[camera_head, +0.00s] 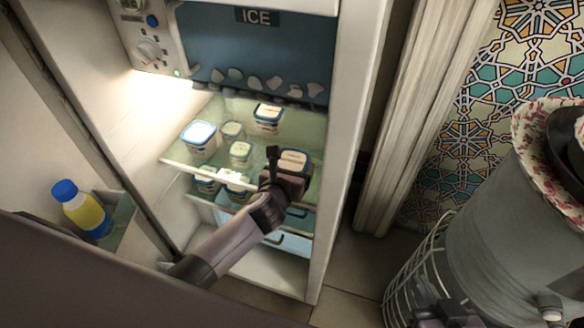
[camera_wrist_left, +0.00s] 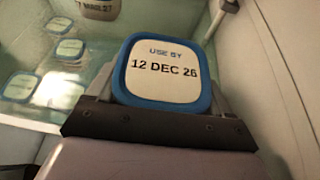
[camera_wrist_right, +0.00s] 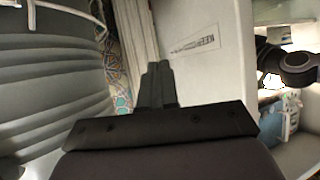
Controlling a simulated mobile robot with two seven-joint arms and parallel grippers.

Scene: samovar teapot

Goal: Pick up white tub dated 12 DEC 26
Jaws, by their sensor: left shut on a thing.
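The white tub dated 12 DEC 26 (camera_wrist_left: 165,72) has a blue-rimmed lid reading "USE BY 12 DEC 26" in the left wrist view. It sits between the fingers of my left gripper, which is shut on it. In the head view this tub (camera_head: 295,160) is at the right side of the fridge's glass shelf, with my left gripper (camera_head: 286,174) at its front. I cannot tell whether it is clear of the shelf. My right gripper (camera_wrist_right: 158,86) is empty, its fingers together, outside the fridge; it shows partly in the head view (camera_head: 440,312).
Several other tubs, including a blue-rimmed one (camera_head: 199,136) and one at the back (camera_head: 268,118), stand on the glass shelf (camera_head: 180,165). More tubs are below. The fridge's right wall (camera_head: 336,150) is close beside the held tub. A yellow bottle (camera_head: 82,210) stands in the door.

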